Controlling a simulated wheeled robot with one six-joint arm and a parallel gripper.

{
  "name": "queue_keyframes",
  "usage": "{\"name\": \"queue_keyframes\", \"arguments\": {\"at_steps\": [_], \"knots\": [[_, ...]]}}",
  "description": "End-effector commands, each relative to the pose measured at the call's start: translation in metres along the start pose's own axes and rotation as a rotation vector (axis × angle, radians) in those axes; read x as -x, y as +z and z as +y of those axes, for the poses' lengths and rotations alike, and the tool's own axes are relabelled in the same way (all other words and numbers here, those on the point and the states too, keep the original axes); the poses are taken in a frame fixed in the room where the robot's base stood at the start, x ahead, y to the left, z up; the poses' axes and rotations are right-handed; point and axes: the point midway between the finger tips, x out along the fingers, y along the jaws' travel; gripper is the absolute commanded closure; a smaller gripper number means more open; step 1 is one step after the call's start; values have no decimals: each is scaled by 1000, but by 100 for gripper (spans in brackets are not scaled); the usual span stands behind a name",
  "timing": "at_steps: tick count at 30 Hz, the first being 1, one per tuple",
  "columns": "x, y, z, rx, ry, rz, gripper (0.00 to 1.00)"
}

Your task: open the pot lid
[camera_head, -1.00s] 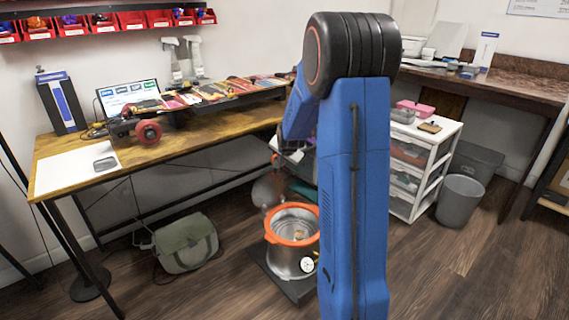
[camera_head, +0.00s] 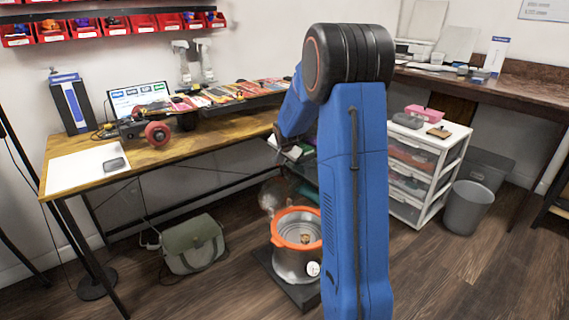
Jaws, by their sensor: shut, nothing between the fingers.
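The pot (camera_head: 292,262) is a silver vessel with an orange rim and a round gauge on its front. It stands on a dark base on the floor, left of my arm. Its top is open and its grey inside shows, with a small brownish thing in it. A greyish, see-through round lid (camera_head: 270,195) appears raised and tilted behind the pot's back left rim; its edges are faint. My blue arm covers part of the pot's right side.
A wooden workbench (camera_head: 75,172) with a skateboard (camera_head: 215,103) stands at the left. A green bag (camera_head: 190,243) lies on the floor left of the pot. A white drawer unit (camera_head: 432,170) and a grey bin (camera_head: 466,207) stand at the right. Floor in front is clear.

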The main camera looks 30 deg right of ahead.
Motion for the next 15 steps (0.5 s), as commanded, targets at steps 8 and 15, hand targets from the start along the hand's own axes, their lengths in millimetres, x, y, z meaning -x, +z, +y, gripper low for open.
{"name": "queue_keyframes", "arguments": {"at_steps": [8, 15], "knots": [[-27, -12, -53, 17, 45, -12, 100], [-38, -15, -72, 16, 46, -12, 100]]}}
